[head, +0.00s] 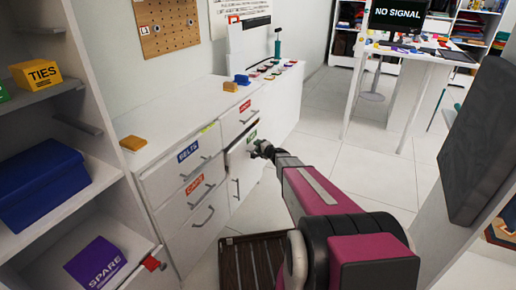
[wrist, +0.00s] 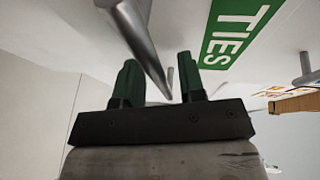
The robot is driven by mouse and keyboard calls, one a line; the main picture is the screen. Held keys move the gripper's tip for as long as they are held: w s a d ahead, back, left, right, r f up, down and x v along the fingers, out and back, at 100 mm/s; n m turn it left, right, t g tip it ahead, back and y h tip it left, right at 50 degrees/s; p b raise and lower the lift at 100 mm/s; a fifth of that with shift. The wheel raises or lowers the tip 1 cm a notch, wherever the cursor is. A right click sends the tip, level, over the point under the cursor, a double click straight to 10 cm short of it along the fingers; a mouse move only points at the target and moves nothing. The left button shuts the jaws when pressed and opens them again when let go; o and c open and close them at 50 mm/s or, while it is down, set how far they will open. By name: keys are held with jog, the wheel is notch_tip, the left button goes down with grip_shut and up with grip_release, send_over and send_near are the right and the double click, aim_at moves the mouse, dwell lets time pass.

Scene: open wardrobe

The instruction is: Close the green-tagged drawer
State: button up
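The green-tagged drawer (head: 237,152) is in the white cabinet's right column, below another drawer. It seems to stand out a little, with a dark gap along its edge. Its green tag (head: 252,137) reads TIES in the wrist view (wrist: 228,35). My gripper (head: 262,149) is at this drawer's front and hides part of it. In the wrist view my gripper (wrist: 160,78) has its two green fingers apart. A grey metal bar handle (wrist: 138,42) crosses in front of the gap between them; I cannot tell whether they touch it.
Drawers with a blue tag (head: 188,152) and a red tag (head: 194,184) are to the left. A brown slatted mat (head: 248,262) lies on the floor below. Open shelves with a blue box (head: 40,185) stand at far left. A dark grey panel (head: 490,140) is close at right.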

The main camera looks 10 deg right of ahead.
aim_at(252, 145)
grip_shut()
jog(key=shift+w+a, duration=0.6)
jog(key=shift+a, duration=0.2)
jog(key=shift+w+a, duration=0.6)
jog(key=shift+a, duration=0.2)
grip_release()
jog(key=shift+s, duration=0.1)
jog(key=v, duration=1)
jog(key=shift+s+d+r, duration=0.15)
jog(key=shift+s+d, duration=0.05)
